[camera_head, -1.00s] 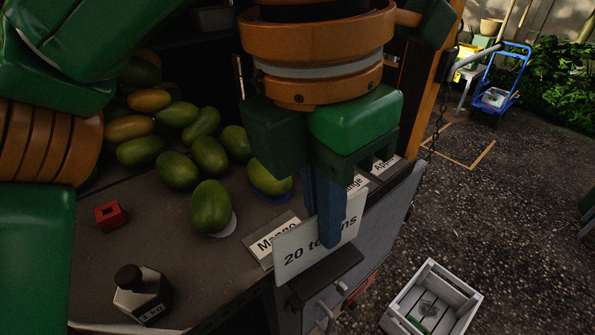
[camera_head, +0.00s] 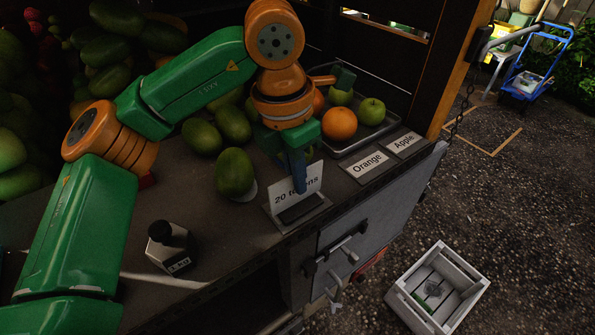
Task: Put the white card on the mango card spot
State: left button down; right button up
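The white card (camera_head: 312,181) reads "20 tokens" and stands nearly upright on a dark foot (camera_head: 303,209) near the counter's front edge. The mango card spot, a flat label (camera_head: 272,211), lies under and beside the foot; only a sliver shows and its word is hidden. The foot appears to be over the label; I cannot tell whether it touches. My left gripper (camera_head: 299,180) comes down from above with its blue fingers at the card, one in front of its face. It appears shut on the card. My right gripper is not in view.
Orange (camera_head: 367,163) and Apple (camera_head: 404,144) labels lie to the right. A mango (camera_head: 234,173) is just left of the card, with more mangoes behind. A tray (camera_head: 366,134) holds fruit. A white crate (camera_head: 403,293) is on the ground.

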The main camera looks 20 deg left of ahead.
pick_arm(q)
jog(key=shift+w+f, duration=0.1)
jog(key=shift+f, duration=0.1)
jog(key=c, duration=1.1)
grip_release()
jog(key=shift+o, duration=0.2)
jog(key=shift+r, duration=0.1)
notch_tip(320, 180, up, 12)
jog(key=s+p, duration=0.1)
jog(key=p, duration=0.1)
jog(key=shift+a+p, duration=0.4)
